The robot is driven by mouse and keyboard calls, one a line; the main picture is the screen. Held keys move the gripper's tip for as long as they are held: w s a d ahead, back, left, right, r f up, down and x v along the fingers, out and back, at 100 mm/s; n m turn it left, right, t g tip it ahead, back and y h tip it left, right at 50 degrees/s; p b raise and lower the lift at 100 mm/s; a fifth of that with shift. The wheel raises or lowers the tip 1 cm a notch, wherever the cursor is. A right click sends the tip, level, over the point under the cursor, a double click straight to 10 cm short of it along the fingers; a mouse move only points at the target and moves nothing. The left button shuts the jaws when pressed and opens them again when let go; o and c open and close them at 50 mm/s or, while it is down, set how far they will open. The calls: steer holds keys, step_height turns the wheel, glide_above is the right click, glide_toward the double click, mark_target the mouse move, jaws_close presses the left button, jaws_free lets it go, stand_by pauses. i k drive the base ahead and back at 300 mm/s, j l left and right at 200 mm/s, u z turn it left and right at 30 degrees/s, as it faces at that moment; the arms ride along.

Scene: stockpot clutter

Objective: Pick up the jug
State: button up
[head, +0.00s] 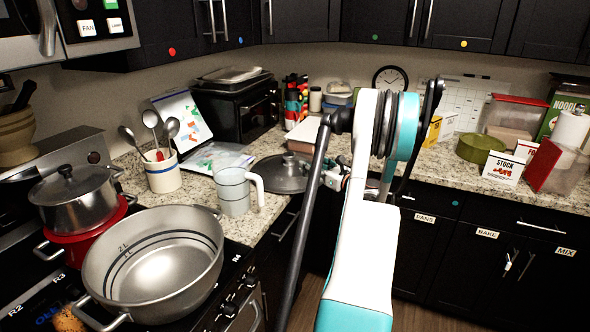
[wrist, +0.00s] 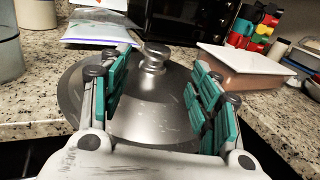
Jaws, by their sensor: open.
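The jug (head: 233,192) is pale grey with a white handle on its right side. It stands upright on the granite counter in the head view, right of the utensil crock and behind the big pot. In the wrist view, part of a grey cylinder that looks like the jug (wrist: 9,45) shows at the left edge. My gripper (wrist: 160,62) is open and empty, its teal-padded fingers apart in front of a metal lid (wrist: 150,100). It is to the right of the jug and not touching it. In the head view my arm partly hides the gripper.
A large open pot (head: 155,265) and a lidded pot (head: 75,195) stand on the stove at left. The utensil crock (head: 163,175) is close to the jug's left. A plastic bag (head: 218,157) lies behind the jug. A white-lidded box (wrist: 245,65) is right of the lid.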

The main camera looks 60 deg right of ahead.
mark_target(231, 176)
steer(key=z, duration=1.35)
